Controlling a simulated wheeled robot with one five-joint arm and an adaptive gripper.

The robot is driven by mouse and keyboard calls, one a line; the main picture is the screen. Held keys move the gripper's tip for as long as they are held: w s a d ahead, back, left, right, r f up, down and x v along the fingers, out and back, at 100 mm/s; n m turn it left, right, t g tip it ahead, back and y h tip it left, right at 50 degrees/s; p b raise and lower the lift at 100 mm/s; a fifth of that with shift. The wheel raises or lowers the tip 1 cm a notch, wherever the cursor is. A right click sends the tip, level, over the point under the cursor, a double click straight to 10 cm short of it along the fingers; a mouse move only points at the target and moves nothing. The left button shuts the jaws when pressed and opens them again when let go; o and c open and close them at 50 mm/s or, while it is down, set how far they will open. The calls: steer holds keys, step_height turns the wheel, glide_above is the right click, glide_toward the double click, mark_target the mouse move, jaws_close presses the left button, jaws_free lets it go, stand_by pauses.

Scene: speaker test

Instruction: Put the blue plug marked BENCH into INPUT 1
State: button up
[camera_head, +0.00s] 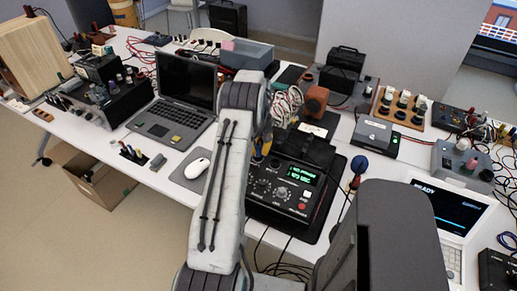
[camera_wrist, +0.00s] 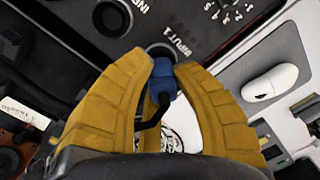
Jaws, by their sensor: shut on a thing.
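My gripper (camera_wrist: 161,68) has yellow fingers closed on a blue plug (camera_wrist: 162,76) in the wrist view. A black cable bends down from the plug between the fingers. The BENCH marking cannot be read here. The plug's front end is right by a round socket (camera_wrist: 160,48) labelled INPUT 1 on a dark panel. I cannot tell whether its tip is touching or inside the socket. In the head view my yellow fingers (camera_head: 262,147) show in part beside my arm, over the back of the black device (camera_head: 282,190) with a green display. The plug is hidden there.
A second round socket (camera_wrist: 112,17) lies up left on the panel. A white mouse (camera_head: 197,163) is left of the device, beside a grey laptop (camera_head: 182,98). A blue-topped object (camera_head: 359,165) stands to the right. Loose black cables hang in front.

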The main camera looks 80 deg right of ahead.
steer(key=shift+f, duration=0.25)
stand_by(0.4)
steer(key=o, duration=1)
steer(key=shift+r, duration=0.15)
